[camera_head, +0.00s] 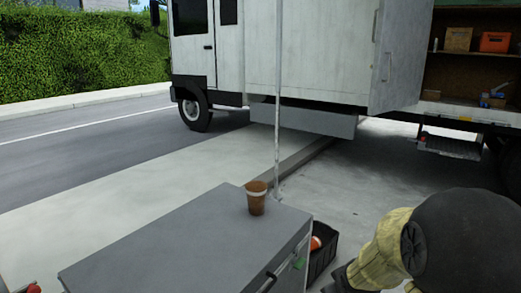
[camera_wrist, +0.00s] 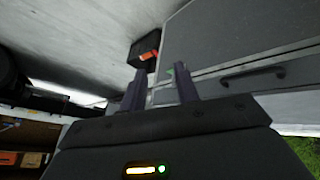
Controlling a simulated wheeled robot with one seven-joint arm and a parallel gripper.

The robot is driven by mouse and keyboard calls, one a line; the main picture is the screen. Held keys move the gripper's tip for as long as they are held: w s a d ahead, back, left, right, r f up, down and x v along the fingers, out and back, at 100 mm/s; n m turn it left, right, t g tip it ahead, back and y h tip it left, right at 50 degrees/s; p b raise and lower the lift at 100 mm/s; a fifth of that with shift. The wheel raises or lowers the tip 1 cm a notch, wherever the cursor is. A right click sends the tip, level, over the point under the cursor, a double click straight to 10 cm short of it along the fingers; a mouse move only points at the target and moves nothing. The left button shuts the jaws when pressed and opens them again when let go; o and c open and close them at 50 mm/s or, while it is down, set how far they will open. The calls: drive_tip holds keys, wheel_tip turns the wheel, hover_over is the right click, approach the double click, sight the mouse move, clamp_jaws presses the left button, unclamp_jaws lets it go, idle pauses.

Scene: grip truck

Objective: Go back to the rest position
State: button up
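My gripper (camera_wrist: 158,84) shows in the wrist view with its two dark fingers apart and nothing between them. Beyond the fingertips are the grey cabinet's (camera_wrist: 215,35) side and handle. In the head view my arm is at the lower right, beside the cabinet (camera_head: 180,245). My fingers cannot be made out there.
A brown cup (camera_head: 256,198) stands upright on the cabinet top near its far corner. A black crate (camera_head: 322,250) with an orange item is on the ground beside the cabinet. A white truck (camera_head: 310,50) with open shelves stands behind. A thin pole (camera_head: 277,100) rises beyond the cabinet.

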drive_tip(key=s+a+r+m+g+p, duration=0.1)
drive_tip(key=s+a+m+g, duration=0.1)
drive_tip(key=s, duration=0.5)
drive_tip(key=s+a+m+g+p, duration=0.1)
drive_tip(key=s+a+m+g, duration=0.15)
drive_tip(key=s, duration=0.35)
wheel_tip(320, 180, up, 38)
drive_tip(key=p, duration=3.7)
drive_tip(key=shift+s+a+y, duration=0.2)
drive_tip(key=shift+s+y, duration=0.1)
drive_tip(key=shift+s, duration=0.15)
drive_tip(key=shift+t, duration=0.25)
